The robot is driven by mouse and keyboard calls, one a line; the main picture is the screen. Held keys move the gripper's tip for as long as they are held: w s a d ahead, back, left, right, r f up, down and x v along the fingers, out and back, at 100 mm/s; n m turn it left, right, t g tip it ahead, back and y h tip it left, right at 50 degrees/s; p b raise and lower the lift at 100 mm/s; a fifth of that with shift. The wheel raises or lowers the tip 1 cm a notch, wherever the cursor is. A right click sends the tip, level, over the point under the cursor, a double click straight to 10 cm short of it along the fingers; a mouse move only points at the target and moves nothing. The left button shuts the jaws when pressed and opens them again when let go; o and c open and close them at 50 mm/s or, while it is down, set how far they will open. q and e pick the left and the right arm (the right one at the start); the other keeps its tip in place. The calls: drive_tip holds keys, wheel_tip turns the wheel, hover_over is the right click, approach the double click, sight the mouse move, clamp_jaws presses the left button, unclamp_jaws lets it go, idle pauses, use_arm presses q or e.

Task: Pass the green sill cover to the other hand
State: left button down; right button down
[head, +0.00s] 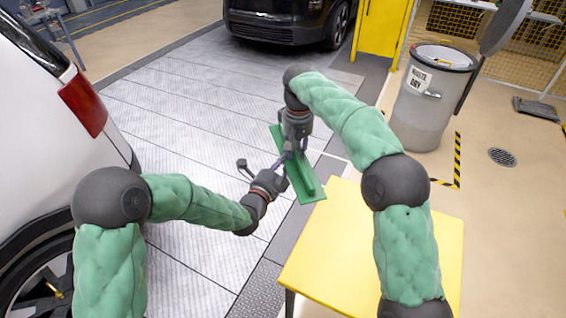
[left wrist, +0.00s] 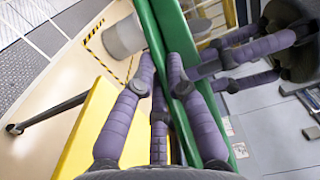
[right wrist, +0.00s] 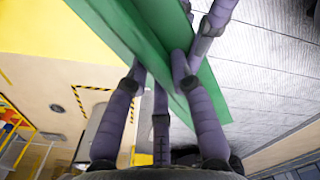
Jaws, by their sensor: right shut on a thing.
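The green sill cover (head: 306,180) is a long strip with a raised rib, held in the air and tilted between my two hands. My right gripper (head: 296,148) comes down from above and is shut on it; in the right wrist view the fingers close around the rib of the cover (right wrist: 140,40). My left gripper (head: 285,174) is at the cover's left side, lower down. In the left wrist view its fingers lie along the cover (left wrist: 165,30), one in front of the green face. Whether they grip it is unclear. The right gripper's purple fingers (left wrist: 235,60) show close by.
A yellow table (head: 340,255) stands below, in front of me. A white vehicle (head: 50,130) is at left, a dark one (head: 285,20) at the back. A grey waste bin (head: 430,95) and a yellow cabinet (head: 380,25) stand at back right. Floor left of the hands is clear.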

sight(296, 150)
drive_tip(key=c, duration=1)
unclamp_jaws()
drive_tip(key=shift+r, duration=0.1)
wheel_tip(296, 150, up, 10)
drive_tip(key=shift+f, duration=0.15)
drive_tip(key=shift+r, duration=1.1)
